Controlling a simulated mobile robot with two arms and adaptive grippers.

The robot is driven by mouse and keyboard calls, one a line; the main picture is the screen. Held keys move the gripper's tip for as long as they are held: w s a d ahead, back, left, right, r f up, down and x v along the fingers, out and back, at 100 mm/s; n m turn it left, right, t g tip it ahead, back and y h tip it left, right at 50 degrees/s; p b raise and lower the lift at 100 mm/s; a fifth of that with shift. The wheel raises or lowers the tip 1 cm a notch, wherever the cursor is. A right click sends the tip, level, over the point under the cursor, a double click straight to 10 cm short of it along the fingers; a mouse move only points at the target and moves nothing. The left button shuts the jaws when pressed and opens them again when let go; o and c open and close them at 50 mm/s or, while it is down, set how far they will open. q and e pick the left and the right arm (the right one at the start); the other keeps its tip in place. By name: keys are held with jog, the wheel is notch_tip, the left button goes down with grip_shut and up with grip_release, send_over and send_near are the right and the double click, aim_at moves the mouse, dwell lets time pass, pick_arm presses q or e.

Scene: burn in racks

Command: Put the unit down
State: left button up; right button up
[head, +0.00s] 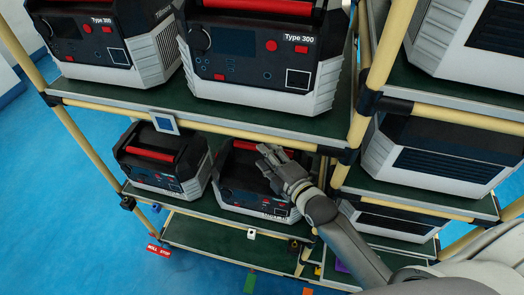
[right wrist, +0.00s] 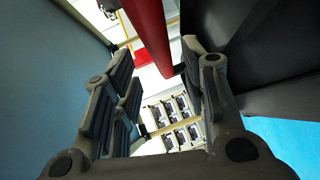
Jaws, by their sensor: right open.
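The unit (head: 240,192), dark with a light grey lower body, sits upright on the middle green shelf, in the right half of that bay. My right gripper (head: 268,156) is at its top, by its red handle, and hides part of it. In the right wrist view my right gripper (right wrist: 160,92) is open. The red handle (right wrist: 150,38) shows in the gap between the spread fingers; I cannot tell whether they touch it. My left gripper is not in view.
A similar unit (head: 160,160) stands close on the left on the same shelf. Two larger Type 300 units, one here (head: 262,52), fill the shelf above. A rack post (head: 382,50) and more units (head: 435,150) are to the right. The lower shelf (head: 205,236) looks mostly clear.

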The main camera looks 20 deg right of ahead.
jog(key=shift+v, duration=1.65)
jog(key=shift+a, duration=0.1)
